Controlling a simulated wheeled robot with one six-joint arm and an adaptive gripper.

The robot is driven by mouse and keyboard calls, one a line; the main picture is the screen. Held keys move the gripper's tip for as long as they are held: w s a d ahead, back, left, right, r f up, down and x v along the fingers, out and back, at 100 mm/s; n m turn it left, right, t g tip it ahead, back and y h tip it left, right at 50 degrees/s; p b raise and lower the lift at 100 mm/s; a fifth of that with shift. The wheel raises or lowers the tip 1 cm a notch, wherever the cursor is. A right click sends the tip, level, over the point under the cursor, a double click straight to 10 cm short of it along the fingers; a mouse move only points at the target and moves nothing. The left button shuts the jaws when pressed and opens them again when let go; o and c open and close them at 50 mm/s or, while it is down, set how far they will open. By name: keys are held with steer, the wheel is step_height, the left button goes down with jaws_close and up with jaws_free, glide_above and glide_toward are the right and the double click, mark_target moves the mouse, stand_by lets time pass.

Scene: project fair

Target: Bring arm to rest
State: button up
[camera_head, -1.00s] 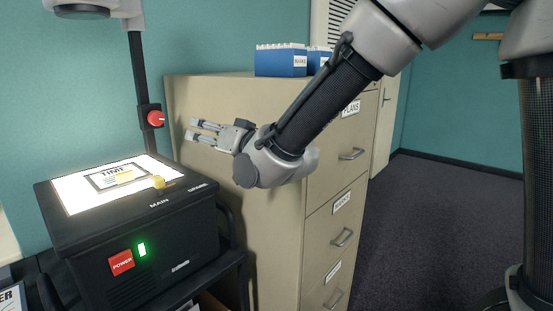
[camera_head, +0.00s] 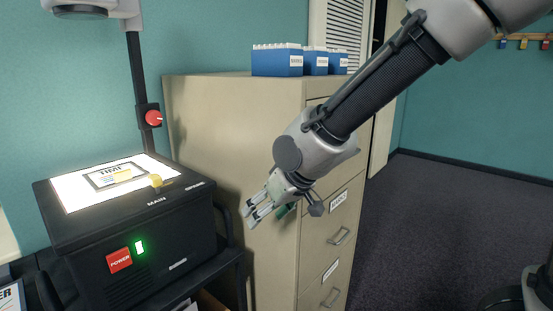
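My gripper (camera_head: 254,217) hangs in front of the beige filing cabinet (camera_head: 230,120), pointing down and to the left. It is right of the black overhead projector (camera_head: 200,235) and apart from it. Two fingers show with a narrow dark gap between them. I see nothing held, but how far the fingers are parted is hard to tell at this size. My arm reaches in from the upper right and covers part of the cabinet's drawer fronts.
The projector has a lit top plate (camera_head: 75,190), a red power switch (camera_head: 119,260), a green light (camera_head: 140,247) and a red knob (camera_head: 153,117) on its post. Blue boxes (camera_head: 278,62) stand on the cabinet.

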steer(key=s+d+r+m+h, duration=0.2)
steer(key=s+d, duration=0.3)
steer(key=d, duration=0.8)
steer(key=s+d+r+m+h, duration=0.1)
steer(key=s+d+r+m, duration=0.2)
steer(key=d, duration=1)
steer(key=s+d+r+m+h, duration=0.2)
steer(key=s+d, duration=0.5)
steer(key=d, duration=0.5)
steer(key=shift+d+r+m+h, duration=0.3)
steer(key=shift+d+r, duration=0.1)
steer(key=shift+r, duration=0.3)
